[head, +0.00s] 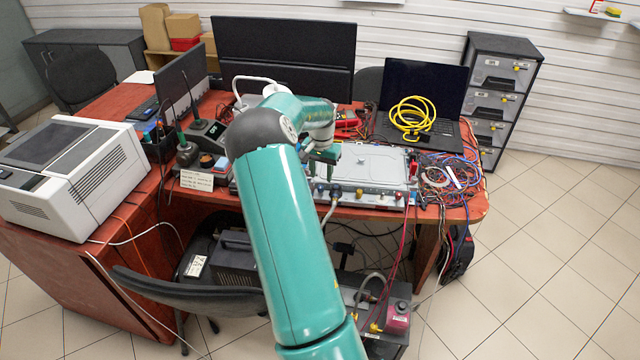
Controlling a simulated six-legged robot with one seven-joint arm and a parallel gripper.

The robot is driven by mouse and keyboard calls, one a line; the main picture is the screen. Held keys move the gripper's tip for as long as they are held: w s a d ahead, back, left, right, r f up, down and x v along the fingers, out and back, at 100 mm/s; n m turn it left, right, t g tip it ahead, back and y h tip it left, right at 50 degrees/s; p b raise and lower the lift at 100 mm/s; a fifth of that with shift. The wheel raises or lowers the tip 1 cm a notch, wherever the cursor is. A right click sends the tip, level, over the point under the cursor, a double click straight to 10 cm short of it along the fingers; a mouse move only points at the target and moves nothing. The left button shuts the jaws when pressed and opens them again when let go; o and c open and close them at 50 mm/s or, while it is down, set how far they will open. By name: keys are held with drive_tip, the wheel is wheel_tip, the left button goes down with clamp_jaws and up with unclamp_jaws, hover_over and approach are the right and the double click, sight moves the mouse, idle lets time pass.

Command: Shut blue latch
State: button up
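A flat silver-grey unit (372,165) lies on the red desk, with a row of small connectors along its front edge. My teal arm reaches up from the bottom of the view to this unit. My gripper (324,158) is at the unit's left front part, over or beside it; I cannot tell whether it touches anything. Its fingers are too small and partly hidden to show whether they are open. I cannot make out a blue latch; it is too small or hidden behind my arm. A pale hose (331,208) hangs at the front edge below my gripper.
A tangle of coloured wires (447,178) lies right of the unit. Behind stand a laptop (440,88) with a coiled yellow cable (411,113) and a wide monitor (284,52). A printer (72,172) is at left. Floor at right is clear.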

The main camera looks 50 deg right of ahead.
sight(321, 187)
wheel_tip(321, 187, down, 5)
idle(0.3)
drive_tip(key=shift+c, duration=0.4)
clamp_jaws()
drive_tip(key=shift+n, duration=0.3)
drive_tip(key=n, duration=0.9)
drive_tip(key=shift+n, duration=0.4)
